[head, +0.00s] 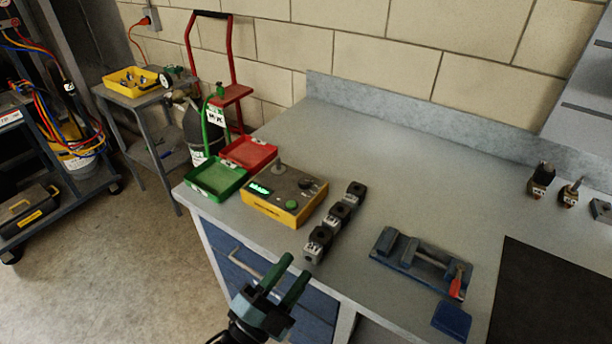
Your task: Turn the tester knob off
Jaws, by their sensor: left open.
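The tester (284,195) is a yellow box with a grey top on the workbench, left of the middle of the head view. Its top carries a lit green display (260,187), a green button (291,205), a grey upright post (279,168) and a small dark knob (306,184). I cannot tell which way the knob points. My left gripper (290,278) is open and empty, with green fingers. It is in front of the bench's near edge, below the tester in the picture and apart from it. My right gripper is not in view.
Several dark and grey blocks (338,212) stand in a row right of the tester. A green tray (215,180) and a red tray (249,152) lie to its left. A blue vise (422,262) with a red handle sits further right. The bench behind is clear.

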